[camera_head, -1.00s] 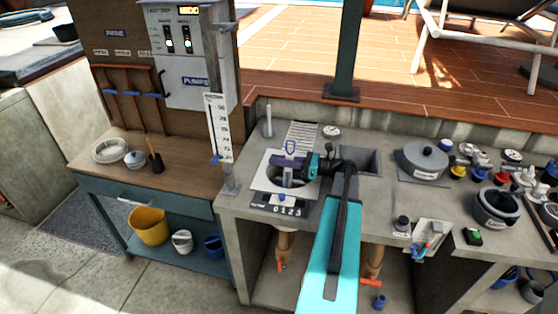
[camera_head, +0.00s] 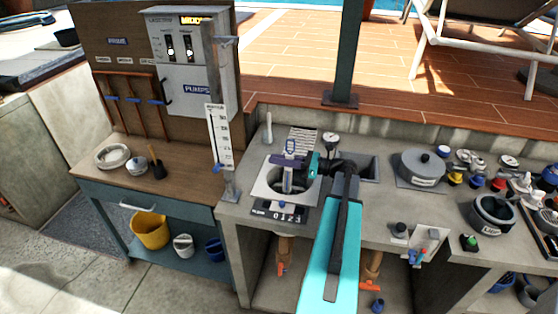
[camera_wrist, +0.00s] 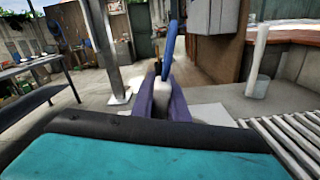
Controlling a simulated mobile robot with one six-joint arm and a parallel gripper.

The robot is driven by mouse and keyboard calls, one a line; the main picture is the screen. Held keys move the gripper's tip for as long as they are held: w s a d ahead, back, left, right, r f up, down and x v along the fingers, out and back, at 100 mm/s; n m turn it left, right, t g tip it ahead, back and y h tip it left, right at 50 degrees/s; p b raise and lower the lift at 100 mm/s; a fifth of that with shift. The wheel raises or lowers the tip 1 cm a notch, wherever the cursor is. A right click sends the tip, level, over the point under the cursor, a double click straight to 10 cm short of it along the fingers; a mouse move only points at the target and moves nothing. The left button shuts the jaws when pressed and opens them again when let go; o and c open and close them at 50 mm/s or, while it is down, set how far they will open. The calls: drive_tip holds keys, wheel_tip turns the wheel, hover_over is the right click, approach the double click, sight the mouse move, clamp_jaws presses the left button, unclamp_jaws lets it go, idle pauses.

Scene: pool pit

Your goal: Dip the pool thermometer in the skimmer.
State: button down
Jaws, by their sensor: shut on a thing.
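The skimmer (camera_head: 268,196) is a round dark opening in a pale square plate on the concrete counter. My gripper (camera_head: 288,161) is over this opening and shut on the pool thermometer (camera_head: 287,178), a slim upright piece with a blue loop at its top. The thermometer's lower part reaches down at the opening; how deep it goes I cannot tell. In the wrist view my gripper's purple fingers (camera_wrist: 162,101) close on the thermometer, whose blue top (camera_wrist: 171,50) sticks up above them. Its lower end is hidden there.
A post with a white scale (camera_head: 218,137) stands left of the skimmer. A counter display (camera_head: 279,213) is in front of it. A grey lidded pot (camera_head: 423,166), a black pot (camera_head: 493,210) and several small fittings fill the right side. A pale grate (camera_head: 300,139) lies behind.

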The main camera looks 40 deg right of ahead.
wheel_tip(320, 180, up, 9)
drive_tip(key=p, duration=0.6)
idle(1.3)
drive_tip(key=shift+s+f, duration=0.1)
drive_tip(key=shift+f, duration=0.05)
idle(1.0)
